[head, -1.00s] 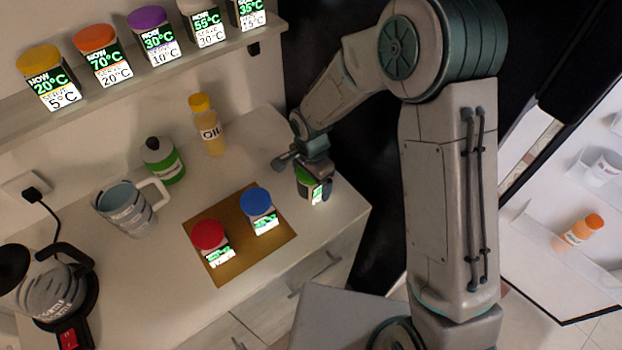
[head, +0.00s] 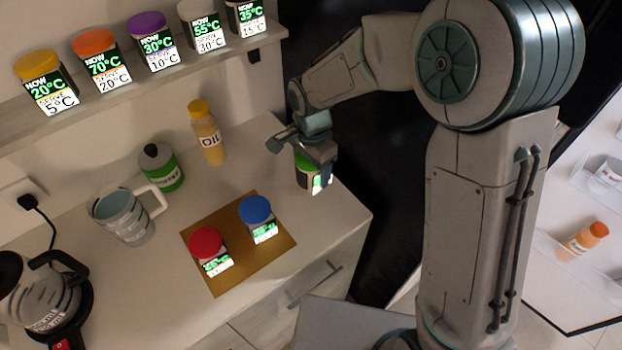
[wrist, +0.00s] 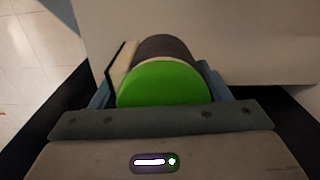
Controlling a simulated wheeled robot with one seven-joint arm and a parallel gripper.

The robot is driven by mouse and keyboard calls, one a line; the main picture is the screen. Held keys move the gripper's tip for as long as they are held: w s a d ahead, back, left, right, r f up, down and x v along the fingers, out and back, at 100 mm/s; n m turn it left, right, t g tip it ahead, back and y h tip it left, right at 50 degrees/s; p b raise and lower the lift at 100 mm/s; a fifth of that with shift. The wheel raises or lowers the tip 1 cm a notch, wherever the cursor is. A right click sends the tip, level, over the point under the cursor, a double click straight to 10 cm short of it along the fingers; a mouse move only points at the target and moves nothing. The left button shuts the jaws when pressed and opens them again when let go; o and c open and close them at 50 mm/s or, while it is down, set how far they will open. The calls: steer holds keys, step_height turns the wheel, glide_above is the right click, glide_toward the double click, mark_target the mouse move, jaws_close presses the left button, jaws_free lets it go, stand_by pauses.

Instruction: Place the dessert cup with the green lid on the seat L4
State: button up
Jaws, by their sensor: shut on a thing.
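The dessert cup with the green lid (head: 306,172) is in my gripper (head: 308,158) at the right end of the counter. My gripper is shut on it from above. In the wrist view the green lid (wrist: 165,84) sits between the fingers. The cup's lit label is partly visible. I cannot tell whether its base touches the counter. A wooden mat (head: 228,284) holds a red-lidded cup (head: 208,246) and a blue-lidded cup (head: 257,215). No mark reading L4 is legible.
A wall shelf (head: 130,88) bears several cups with lit labels. An oil bottle (head: 207,138), a green-banded bottle (head: 162,168), a jug (head: 124,216) and a kettle (head: 40,300) stand on the counter. An orange-capped bottle (head: 585,240) is at the far right.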

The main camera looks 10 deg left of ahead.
steer(key=shift+r, duration=1)
